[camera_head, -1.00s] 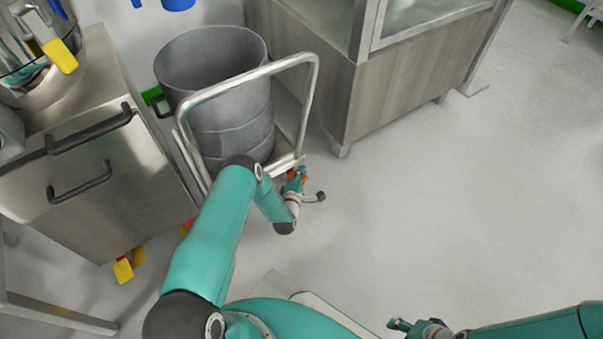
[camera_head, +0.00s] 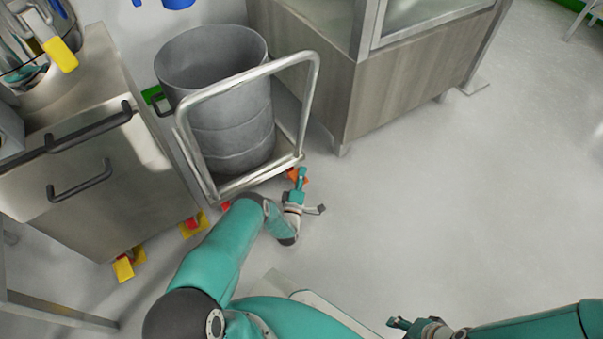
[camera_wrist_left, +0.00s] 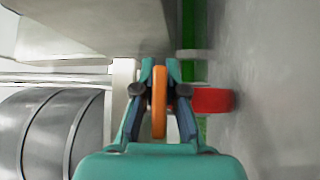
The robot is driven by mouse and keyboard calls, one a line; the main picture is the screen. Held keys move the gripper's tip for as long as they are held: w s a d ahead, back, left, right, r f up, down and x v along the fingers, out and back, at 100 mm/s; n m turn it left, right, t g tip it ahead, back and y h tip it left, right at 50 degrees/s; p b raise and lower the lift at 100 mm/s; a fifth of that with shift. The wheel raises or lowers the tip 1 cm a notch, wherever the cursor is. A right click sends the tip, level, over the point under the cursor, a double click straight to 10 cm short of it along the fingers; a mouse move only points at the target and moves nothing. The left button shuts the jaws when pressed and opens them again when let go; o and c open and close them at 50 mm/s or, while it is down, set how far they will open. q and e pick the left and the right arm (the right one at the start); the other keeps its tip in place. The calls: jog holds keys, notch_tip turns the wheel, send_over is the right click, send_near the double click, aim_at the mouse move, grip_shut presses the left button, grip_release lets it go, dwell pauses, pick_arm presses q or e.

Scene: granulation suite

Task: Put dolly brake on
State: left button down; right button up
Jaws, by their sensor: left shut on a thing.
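The dolly (camera_head: 288,152) is a metal platform with a tall tubular push handle, and it carries a grey drum (camera_head: 232,130). My left gripper (camera_head: 300,178) is low at the dolly's near right corner. In the left wrist view, its fingers (camera_wrist_left: 159,95) are closed on the two sides of an upright orange brake pedal (camera_wrist_left: 159,105). A red caster wheel (camera_wrist_left: 212,100) is just right of the fingers.
A steel cabinet (camera_head: 95,190) with black handles and yellow-and-red feet stands left of the dolly. A wood-faced cabinet (camera_head: 405,85) stands behind and right of it. The grey floor (camera_head: 460,200) to the right is clear.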

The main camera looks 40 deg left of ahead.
pick_arm(q)
jog(key=shift+s+a+f+m+t, duration=0.1)
jog(key=shift+f+m+t, duration=0.2)
jog(key=shift+m, duration=0.1)
dwell(0.3)
jog(key=c, duration=1.5)
grip_release()
jog(key=shift+f, duration=0.1)
